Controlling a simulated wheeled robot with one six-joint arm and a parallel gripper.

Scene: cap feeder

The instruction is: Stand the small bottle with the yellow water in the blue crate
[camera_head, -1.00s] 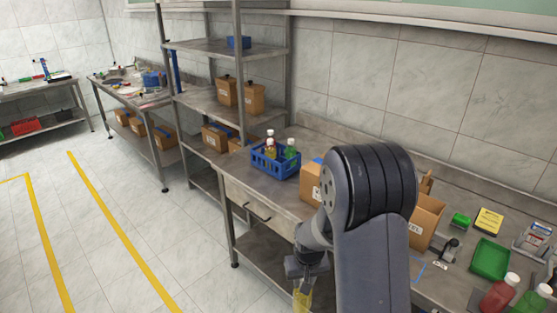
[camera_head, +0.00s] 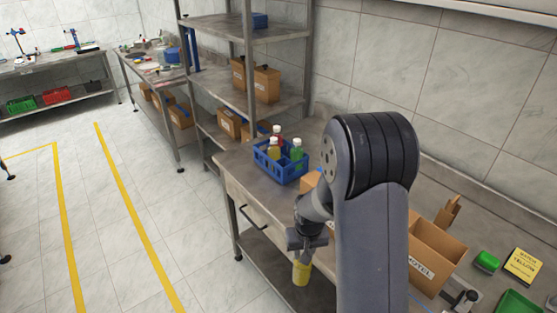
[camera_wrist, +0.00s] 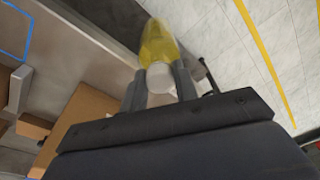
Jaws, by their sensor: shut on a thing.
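A small bottle with yellow water (camera_head: 301,272) hangs upright below my gripper (camera_head: 307,243), in front of the workbench edge. In the wrist view my gripper (camera_wrist: 160,88) is shut on the bottle (camera_wrist: 158,42) near its white cap. The blue crate (camera_head: 280,168) stands on the far end of the workbench, farther back and to the left of my arm. Bottles with red, yellow and green contents stand in it. Part of the crate's inside is hidden by its walls and these bottles.
The workbench (camera_head: 235,168) has a drawer on its front. An open cardboard box (camera_head: 436,256), a green box (camera_head: 487,261) and a yellow sign (camera_head: 524,265) are on the right. A shelf rack (camera_head: 262,60) rises behind the crate. The tiled floor at left is clear.

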